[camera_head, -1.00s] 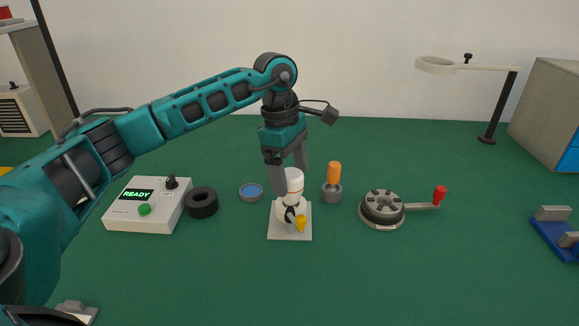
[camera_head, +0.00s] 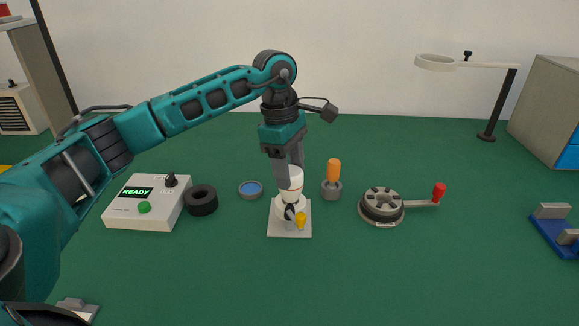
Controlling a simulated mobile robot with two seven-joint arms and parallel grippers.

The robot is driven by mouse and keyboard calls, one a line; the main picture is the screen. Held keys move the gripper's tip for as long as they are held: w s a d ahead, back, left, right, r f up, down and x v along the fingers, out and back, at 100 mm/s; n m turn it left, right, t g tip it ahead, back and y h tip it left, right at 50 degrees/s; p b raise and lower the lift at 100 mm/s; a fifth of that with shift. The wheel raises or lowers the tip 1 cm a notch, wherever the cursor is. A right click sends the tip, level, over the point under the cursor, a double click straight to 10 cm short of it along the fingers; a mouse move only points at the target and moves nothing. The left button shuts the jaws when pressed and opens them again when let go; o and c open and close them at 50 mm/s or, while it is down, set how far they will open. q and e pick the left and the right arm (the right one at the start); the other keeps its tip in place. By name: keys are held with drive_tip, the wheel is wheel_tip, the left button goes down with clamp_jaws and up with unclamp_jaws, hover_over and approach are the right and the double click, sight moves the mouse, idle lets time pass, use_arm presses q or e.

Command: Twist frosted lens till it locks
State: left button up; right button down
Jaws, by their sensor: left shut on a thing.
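The frosted lens (camera_head: 291,179) is a white cylinder with a thin orange line near its lower edge. It sits upright on top of a white fixture (camera_head: 277,227) with a square base, a dark clip and a yellow knob at the front. My left gripper (camera_head: 288,172) comes down from above and is shut on the lens, one finger on each side. Whether the lens is seated fully in the fixture cannot be told. My right gripper is not in view.
A control box (camera_head: 150,205) reading READY, a black ring (camera_head: 201,200) and a blue-topped dish (camera_head: 250,189) lie left. An orange-handled tool (camera_head: 333,172) in a grey holder stands close right. A round crank device (camera_head: 381,208) is further right.

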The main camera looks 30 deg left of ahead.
use_arm(q)
drive_tip(key=shift+m, duration=1.6)
drive_tip(key=shift+g, duration=0.3)
drive_tip(key=shift+m, duration=0.9)
drive_tip(key=o, duration=1.1)
drive_tip(key=r, duration=0.4)
drive_tip(key=a+r+p, duration=0.1)
drive_tip(key=r, duration=0.7)
drive_tip(key=shift+w+a+r+p, duration=0.35)
drive_tip(key=shift+a+r+p, duration=0.05)
drive_tip(key=shift+f, duration=0.1)
